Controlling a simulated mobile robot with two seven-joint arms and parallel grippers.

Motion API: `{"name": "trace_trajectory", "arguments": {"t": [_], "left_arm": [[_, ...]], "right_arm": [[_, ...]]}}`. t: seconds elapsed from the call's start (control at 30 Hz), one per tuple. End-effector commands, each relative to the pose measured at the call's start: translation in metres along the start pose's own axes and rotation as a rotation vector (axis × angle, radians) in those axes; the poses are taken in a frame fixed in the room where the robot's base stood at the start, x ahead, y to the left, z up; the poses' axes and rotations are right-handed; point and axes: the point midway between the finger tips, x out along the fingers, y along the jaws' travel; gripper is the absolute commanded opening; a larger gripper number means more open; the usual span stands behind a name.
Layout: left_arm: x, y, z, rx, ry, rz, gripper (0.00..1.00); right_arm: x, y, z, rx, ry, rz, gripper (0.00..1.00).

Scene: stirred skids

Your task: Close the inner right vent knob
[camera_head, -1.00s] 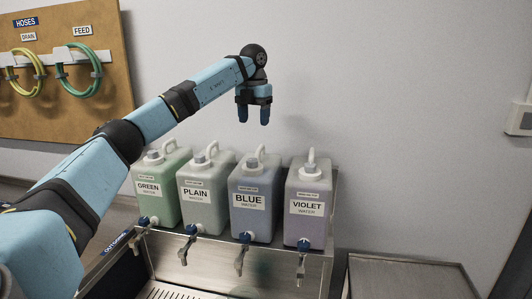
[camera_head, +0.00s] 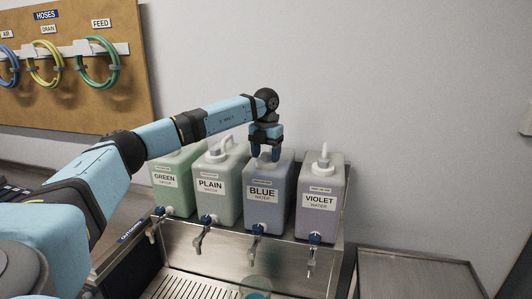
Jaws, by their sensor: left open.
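Several translucent water jugs stand in a row, each with a front tap. The inner right one is the BLUE jug (camera_head: 278,215), between the PLAIN jug (camera_head: 230,210) and the VIOLET jug (camera_head: 320,222). My left gripper (camera_head: 265,154) points down at the top of the BLUE jug, open, its two fingertips level with the jug's top. The gripper hides the BLUE jug's vent knob, and I cannot tell whether the fingers touch it. A pale knob (camera_head: 323,161) shows on top of the VIOLET jug. My right gripper is not in view.
The GREEN jug (camera_head: 176,200) stands at the left end of the row. A steel sink (camera_head: 205,262) with a slotted floor lies in front, with a clear cup (camera_head: 256,287) in it. A hose board (camera_head: 120,100) hangs on the wall at the upper left.

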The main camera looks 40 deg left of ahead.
Motion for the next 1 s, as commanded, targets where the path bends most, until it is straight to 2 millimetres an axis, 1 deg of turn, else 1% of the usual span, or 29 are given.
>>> {"name": "trace_trajectory", "arguments": {"t": [0.2, 0.37, 0.4, 0.43, 0.77, 1.0], "left_arm": [[0.0, 0.0, 0.0, 0.0, 0.0, 0.0, 0.62], [0.0, 0.0, 0.0, 0.0, 0.0, 0.0, 0.25], [0.0, 0.0, 0.0, 0.0, 0.0, 0.0, 0.16], [0.0, 0.0, 0.0, 0.0, 0.0, 0.0, 0.13], [-0.001, 0.0, 0.0, 0.038, 0.0, 0.0, 0.13], [-0.002, 0.001, 0.001, 0.175, 0.0, -0.001, 0.13]], "right_arm": [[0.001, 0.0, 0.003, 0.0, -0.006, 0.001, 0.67], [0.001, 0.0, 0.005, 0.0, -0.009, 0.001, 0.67], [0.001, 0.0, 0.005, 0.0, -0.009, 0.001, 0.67], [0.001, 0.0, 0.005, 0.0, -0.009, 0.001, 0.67], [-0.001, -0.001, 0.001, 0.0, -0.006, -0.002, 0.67], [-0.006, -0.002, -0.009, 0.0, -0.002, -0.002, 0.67]]}}
